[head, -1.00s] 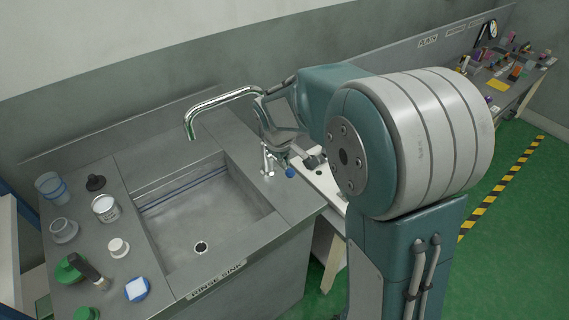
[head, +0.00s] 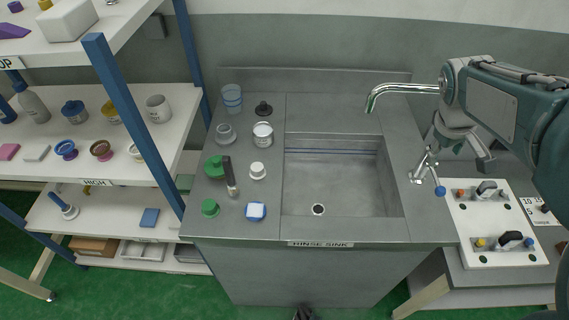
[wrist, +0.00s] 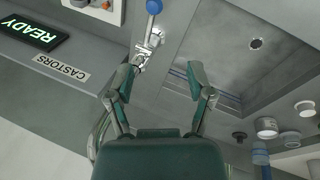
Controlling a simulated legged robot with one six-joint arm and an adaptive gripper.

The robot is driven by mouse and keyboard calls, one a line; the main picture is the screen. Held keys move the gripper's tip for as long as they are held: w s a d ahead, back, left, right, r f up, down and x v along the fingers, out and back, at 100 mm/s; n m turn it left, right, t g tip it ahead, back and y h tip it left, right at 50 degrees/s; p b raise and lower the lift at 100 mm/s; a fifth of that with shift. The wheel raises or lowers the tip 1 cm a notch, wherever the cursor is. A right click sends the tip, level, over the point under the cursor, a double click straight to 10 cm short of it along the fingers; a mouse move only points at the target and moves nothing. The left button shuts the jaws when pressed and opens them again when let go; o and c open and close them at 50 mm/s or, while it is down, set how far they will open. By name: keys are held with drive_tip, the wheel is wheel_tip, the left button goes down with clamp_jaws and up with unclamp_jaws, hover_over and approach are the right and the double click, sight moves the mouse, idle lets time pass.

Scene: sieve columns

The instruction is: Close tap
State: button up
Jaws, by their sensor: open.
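The chrome tap stands at the right side of the rinse sink (head: 390,205). Its curved spout (head: 398,88) reaches left over the basin, partly behind my arm. Its base (head: 418,172) has a lever ending in a blue knob (head: 440,190). No water stream shows. In the wrist view the tap body (wrist: 148,46) and blue knob (wrist: 153,7) lie ahead of the fingertips. My gripper (wrist: 164,80) is open and empty, its two green fingers spread apart. In the head view the arm end hangs right beside the tap; whether it touches cannot be told.
Several jars, lids and a brush (head: 230,178) stand on the counter left of the basin. A white fixture panel (head: 490,222) lies right of the sink. A blue-framed shelf (head: 130,120) stands at left. The basin is empty, and the green floor in front is open.

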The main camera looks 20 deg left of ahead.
drive_tip(key=s+a+f+n+t+h, duration=0.2)
drive_tip(key=a+f+n+t+h, duration=0.1)
drive_tip(key=a+n, duration=0.6)
drive_tip(key=n+t+y, duration=0.8)
drive_tip(key=n+y, duration=0.3)
drive_tip(key=n, duration=1.2)
approach(225, 162)
drive_tip(key=x, duration=1.1)
drive_tip(key=shift+w+f, duration=0.1)
clamp_jaws()
